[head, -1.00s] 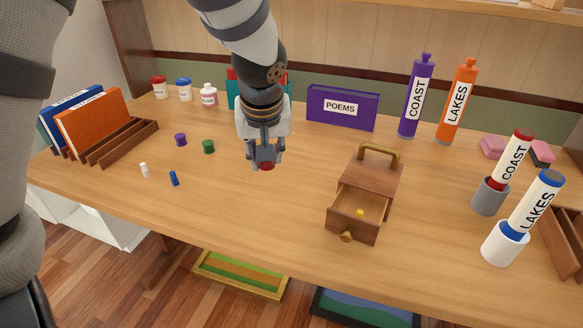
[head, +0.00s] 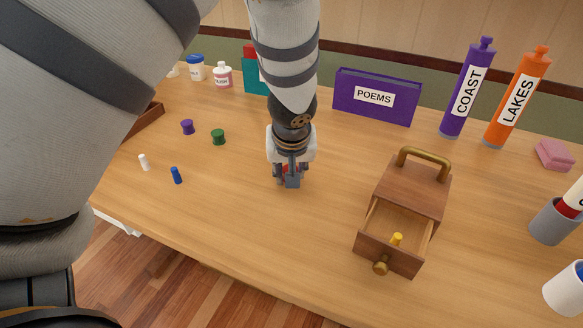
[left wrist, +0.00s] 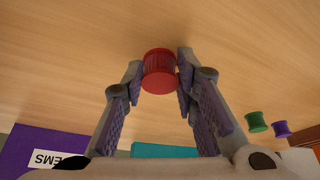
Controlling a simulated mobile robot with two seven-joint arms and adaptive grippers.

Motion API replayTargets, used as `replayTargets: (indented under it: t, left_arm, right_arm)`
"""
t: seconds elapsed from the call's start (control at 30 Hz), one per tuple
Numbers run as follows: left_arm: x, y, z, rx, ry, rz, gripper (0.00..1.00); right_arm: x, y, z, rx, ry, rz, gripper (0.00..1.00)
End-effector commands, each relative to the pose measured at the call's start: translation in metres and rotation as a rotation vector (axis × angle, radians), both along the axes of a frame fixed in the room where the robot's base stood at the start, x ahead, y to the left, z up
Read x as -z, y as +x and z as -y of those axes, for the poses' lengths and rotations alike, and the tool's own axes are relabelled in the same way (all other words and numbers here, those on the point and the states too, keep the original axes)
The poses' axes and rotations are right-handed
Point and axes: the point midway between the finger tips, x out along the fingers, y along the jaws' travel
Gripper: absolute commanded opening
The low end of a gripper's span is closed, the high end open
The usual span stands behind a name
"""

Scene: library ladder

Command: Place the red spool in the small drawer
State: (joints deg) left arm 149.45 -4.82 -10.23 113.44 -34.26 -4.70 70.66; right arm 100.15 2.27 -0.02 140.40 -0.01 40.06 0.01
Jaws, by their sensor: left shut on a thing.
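The red spool (left wrist: 159,72) sits between the fingertips of my left gripper (left wrist: 160,84) in the left wrist view. In the head view my left gripper (head: 290,180) points down over the middle of the table, left of the small drawer, and hides most of the spool. It is shut on the spool; whether the spool touches the table is hard to tell. The small drawer (head: 384,254) is pulled open from a wooden box (head: 412,188) with a brass handle. My right gripper is not in view.
The purple POEMS box (head: 375,97) and tall COAST (head: 467,90) and LAKES (head: 516,98) tubes stand behind. Table between gripper and drawer is clear.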

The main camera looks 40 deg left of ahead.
Motion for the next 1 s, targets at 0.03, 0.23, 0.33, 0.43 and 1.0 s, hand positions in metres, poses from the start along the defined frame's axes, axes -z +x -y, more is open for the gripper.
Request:
replayTargets:
  t: [0.03,0.23,0.33,0.43,1.0]
  left_arm:
    - [-0.005,0.001,0.000,0.000,0.000,0.009,0.06]
    - [-0.001,0.001,0.000,0.000,0.000,0.008,0.06]
    - [-0.002,0.001,0.000,0.000,0.000,0.009,0.47]
    - [-0.002,0.001,0.000,0.000,0.000,0.009,0.47]
    - [-0.094,-0.023,0.020,0.001,0.001,0.028,0.47]
  right_arm:
    - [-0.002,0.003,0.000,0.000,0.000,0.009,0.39]
    - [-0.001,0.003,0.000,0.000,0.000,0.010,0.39]
    - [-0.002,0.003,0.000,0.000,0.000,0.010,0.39]
    - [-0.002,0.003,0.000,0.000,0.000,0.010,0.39]
    - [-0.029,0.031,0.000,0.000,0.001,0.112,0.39]
